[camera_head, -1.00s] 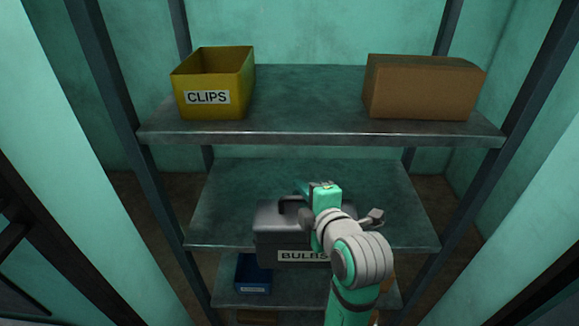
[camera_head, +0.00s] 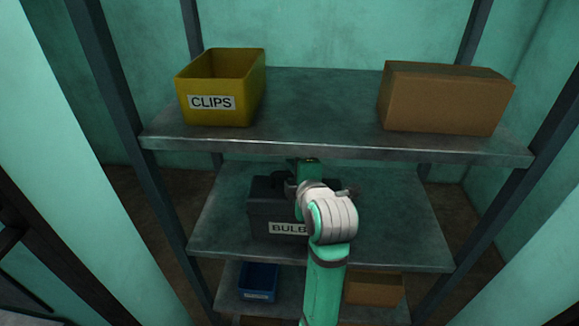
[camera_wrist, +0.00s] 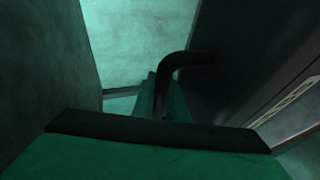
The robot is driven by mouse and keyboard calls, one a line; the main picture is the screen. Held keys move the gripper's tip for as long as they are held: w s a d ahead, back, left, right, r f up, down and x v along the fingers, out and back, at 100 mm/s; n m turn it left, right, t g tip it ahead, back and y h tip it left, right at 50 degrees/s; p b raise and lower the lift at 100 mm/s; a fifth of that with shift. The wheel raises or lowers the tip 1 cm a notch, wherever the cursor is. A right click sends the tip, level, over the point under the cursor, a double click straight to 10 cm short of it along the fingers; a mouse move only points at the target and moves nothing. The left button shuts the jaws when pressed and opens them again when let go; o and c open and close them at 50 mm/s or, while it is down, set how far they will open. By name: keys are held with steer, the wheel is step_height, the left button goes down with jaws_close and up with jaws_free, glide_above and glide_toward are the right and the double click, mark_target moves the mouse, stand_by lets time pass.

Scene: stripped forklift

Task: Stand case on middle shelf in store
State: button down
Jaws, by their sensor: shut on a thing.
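The dark grey case (camera_head: 270,213), labelled with letters starting "BULB", is at the middle shelf (camera_head: 400,235), left of centre. Its right part is hidden behind my arm. My gripper (camera_head: 309,172) is at the top of the case and shut on its handle. In the wrist view the dark handle (camera_wrist: 172,80) runs between my green fingers, and the case side (camera_wrist: 250,60) fills the right. The case looks upright. I cannot tell whether its base touches the shelf.
The top shelf (camera_head: 320,125) overhangs closely and holds a yellow CLIPS bin (camera_head: 221,90) and a brown box (camera_head: 445,98). Below, a blue bin (camera_head: 258,282) and a cardboard box (camera_head: 375,288) stand on the bottom shelf. Uprights flank both sides. The middle shelf's right side is clear.

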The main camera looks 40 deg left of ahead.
steer(key=x, duration=0.2)
steer(key=shift+w+a+f, duration=0.2)
steer(key=shift+w+f, duration=0.05)
steer(key=shift+f, duration=0.1)
stand_by(0.4)
steer(key=c, duration=1.8)
jaws_free()
steer(key=shift+s+f, duration=0.1)
steer(key=shift+f, duration=0.05)
steer(key=shift+o, duration=0.2)
steer(key=shift+d, duration=0.15)
steer(key=v, duration=1.1)
steer(key=shift+s+d+r, duration=0.15)
steer(key=shift+d+r, duration=0.1)
